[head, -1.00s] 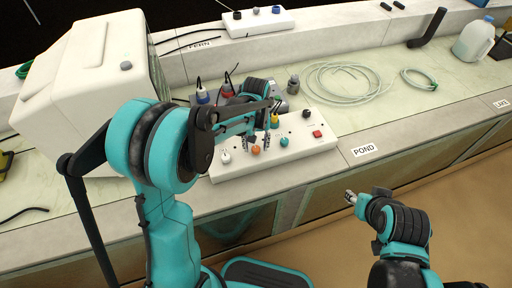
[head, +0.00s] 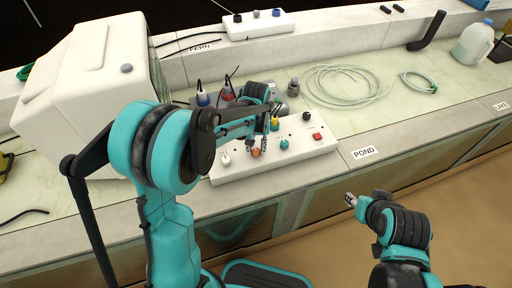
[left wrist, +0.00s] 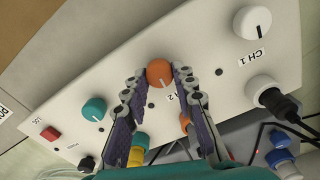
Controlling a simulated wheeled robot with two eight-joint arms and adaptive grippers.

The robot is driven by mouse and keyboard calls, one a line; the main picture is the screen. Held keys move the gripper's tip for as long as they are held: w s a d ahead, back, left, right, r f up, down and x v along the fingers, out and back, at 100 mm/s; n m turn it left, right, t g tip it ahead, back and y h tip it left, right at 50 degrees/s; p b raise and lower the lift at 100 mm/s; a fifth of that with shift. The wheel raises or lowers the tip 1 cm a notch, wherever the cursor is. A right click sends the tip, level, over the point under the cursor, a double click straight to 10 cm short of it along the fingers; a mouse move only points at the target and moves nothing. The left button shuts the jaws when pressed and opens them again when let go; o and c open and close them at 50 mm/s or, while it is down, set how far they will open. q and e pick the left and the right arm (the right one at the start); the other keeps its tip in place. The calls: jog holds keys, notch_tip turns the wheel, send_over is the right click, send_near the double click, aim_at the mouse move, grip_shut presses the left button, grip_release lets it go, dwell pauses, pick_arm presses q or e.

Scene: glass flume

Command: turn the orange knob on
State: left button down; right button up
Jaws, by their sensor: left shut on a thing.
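The orange knob (head: 256,153) is on the sloped front of a white control box (head: 215,172). It also shows in the left wrist view (left wrist: 159,72), near a label ending in 2. My left gripper (head: 257,145) reaches down to it, with one finger on each side; in the left wrist view the fingertips (left wrist: 157,80) are closed on the knob's sides. The knob's pointer mark is not visible. My right gripper (head: 350,199) is away at the lower right, in front of the counter, too small to tell open from shut.
A teal knob (head: 284,142), a white knob (head: 225,159) and a red switch (head: 317,136) share the box. Cable plugs (head: 203,97) stand behind it. A coiled hose (head: 348,84) lies to the right. A large white housing (head: 85,90) stands at the left.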

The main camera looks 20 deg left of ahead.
pick_arm(q)
jog(key=m, duration=0.4)
jog(key=shift+p, duration=0.35)
jog(key=m, duration=0.4)
jog(key=shift+d+m+p, duration=0.1)
jog(key=shift+m+p, duration=0.2)
jog(key=shift+p, duration=0.05)
jog(key=m, duration=0.4)
jog(key=shift+s, duration=0.1)
jog(key=shift+m+p, duration=0.35)
jog(key=shift+m, duration=1.95)
jog(key=c, duration=1.2)
grip_release()
